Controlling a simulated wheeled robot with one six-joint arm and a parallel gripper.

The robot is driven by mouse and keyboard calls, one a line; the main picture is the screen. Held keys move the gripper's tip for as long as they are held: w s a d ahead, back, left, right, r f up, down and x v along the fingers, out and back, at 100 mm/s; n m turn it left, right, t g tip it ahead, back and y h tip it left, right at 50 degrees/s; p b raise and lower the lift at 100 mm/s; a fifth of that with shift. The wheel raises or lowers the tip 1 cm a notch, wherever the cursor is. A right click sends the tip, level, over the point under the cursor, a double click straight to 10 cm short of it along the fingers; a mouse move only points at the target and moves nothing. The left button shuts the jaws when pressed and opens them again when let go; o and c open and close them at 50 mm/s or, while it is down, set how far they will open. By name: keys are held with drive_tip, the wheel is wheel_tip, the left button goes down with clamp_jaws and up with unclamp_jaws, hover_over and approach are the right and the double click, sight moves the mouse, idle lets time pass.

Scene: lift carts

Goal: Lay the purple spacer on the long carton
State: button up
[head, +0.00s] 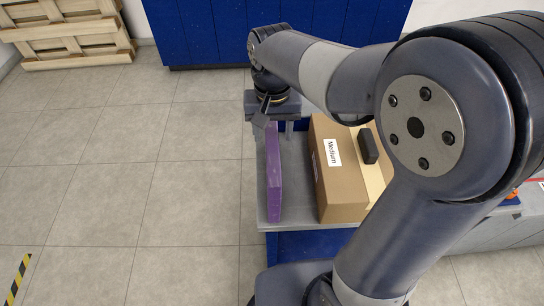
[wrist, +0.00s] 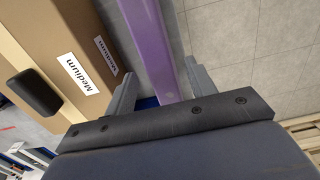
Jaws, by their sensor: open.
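The purple spacer (head: 274,180) is a long thin slab standing on its narrow edge on a grey cart top, left of a brown carton (head: 325,185). The carton has a white "Medium" label, a pale tape strip and a black block on top; no label calls it long. My gripper (head: 274,128) is over the spacer's far part. In the wrist view my gripper (wrist: 161,70) is open, with the spacer (wrist: 152,45) between its fingers and gaps visible on both sides. The spacer's lower edge is hidden there.
The grey cart top (head: 262,205) has a narrow bare strip around the spacer. The tiled floor on the left is clear. My arm hides part of the carton's right side.

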drive_tip(key=shift+s+a+f, duration=0.1)
drive_tip(key=shift+f, duration=1.8)
drive_tip(key=shift+c, duration=0.5)
clamp_jaws()
